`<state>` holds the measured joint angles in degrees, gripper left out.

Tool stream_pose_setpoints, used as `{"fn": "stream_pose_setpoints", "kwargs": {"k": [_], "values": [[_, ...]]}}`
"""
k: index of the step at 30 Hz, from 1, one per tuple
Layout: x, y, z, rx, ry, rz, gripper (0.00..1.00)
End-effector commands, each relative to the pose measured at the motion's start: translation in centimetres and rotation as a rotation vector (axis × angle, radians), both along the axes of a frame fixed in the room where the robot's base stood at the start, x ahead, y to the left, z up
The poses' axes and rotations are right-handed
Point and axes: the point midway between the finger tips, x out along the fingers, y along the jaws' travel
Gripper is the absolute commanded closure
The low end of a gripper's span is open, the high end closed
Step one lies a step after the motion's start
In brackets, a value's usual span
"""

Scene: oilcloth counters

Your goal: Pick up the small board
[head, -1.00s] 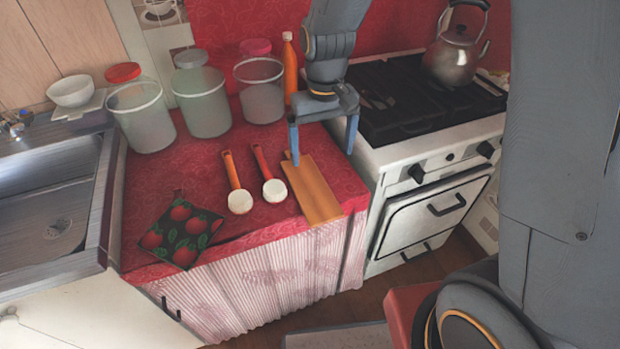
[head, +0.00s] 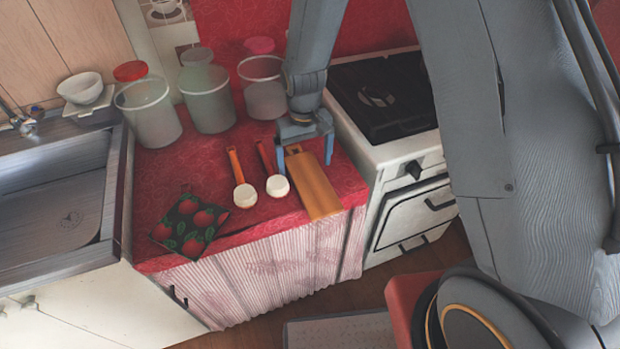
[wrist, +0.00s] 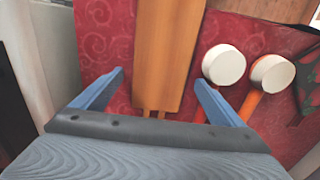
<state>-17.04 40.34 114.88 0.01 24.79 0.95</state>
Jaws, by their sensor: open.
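The small board (head: 316,190) is a flat orange-brown wooden board lying on the red patterned counter, its near end by the front edge. In the wrist view the board (wrist: 168,55) runs lengthwise, its narrow handle end between the fingers. My gripper (head: 304,166) is over the board's far end with its fingers pointing down. In the wrist view my gripper (wrist: 158,85) is open, one blue finger on each side of the board with gaps, and nothing is held. I cannot tell the exact height of the fingertips above the counter.
A dark pot holder with red apples (head: 188,226) is farther left. The stove (head: 395,150) is right, the sink (head: 60,200) left.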

Motion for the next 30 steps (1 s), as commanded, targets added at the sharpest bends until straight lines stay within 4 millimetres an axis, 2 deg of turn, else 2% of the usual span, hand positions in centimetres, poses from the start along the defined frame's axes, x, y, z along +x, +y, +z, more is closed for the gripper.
{"fn": "stream_pose_setpoints", "kwargs": {"k": [3,10,19,30], "values": [[-0.05,-0.02,-0.61,0.000,0.001,0.000,0.08],[0.00,-0.03,-0.68,0.000,0.000,-0.001,0.08],[0.01,-0.02,-0.66,0.000,0.000,-0.001,0.56],[0.10,0.01,-0.10,0.001,-0.003,-0.001,0.56]]}}
